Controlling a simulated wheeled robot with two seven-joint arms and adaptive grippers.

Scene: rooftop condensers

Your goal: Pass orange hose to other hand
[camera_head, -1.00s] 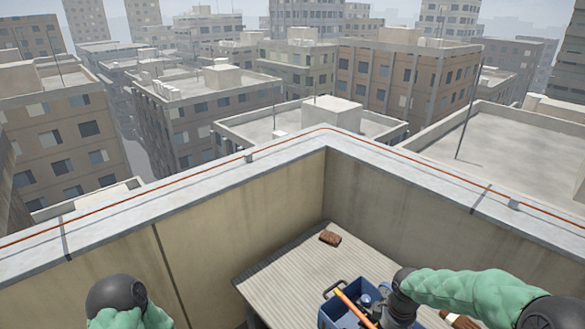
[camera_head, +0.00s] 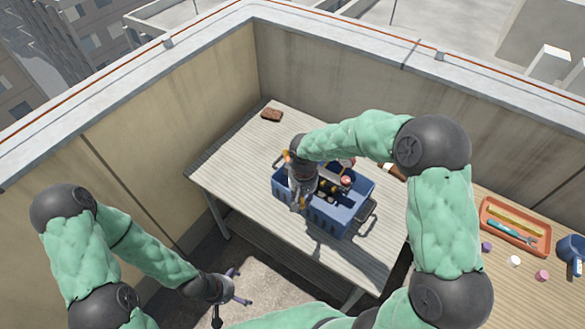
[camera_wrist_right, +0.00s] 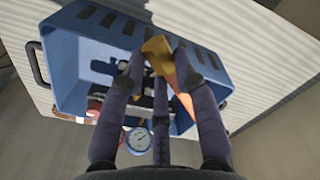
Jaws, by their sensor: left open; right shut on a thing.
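The orange hose (camera_wrist_right: 180,84) shows in the right wrist view as an orange length with a yellow-brown end, between the fingers of my right gripper (camera_wrist_right: 155,72). In the head view my right gripper (camera_head: 301,197) points down over the blue crate (camera_head: 335,218), shut on the hose, which is mostly hidden by the hand. The crate also shows in the right wrist view (camera_wrist_right: 68,70), below the fingers. I cannot tell whether the hose touches the crate. My left gripper (camera_head: 233,288) is open and empty, low in front of the table's near edge.
The crate has dark handles and holds several items, including a round gauge (camera_wrist_right: 138,140). It stands on a slatted table (camera_head: 236,140) with a brown brick (camera_head: 272,115) at the back. An orange tray (camera_head: 516,226) with tools lies on the right surface. Parapet walls (camera_head: 330,68) enclose the corner.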

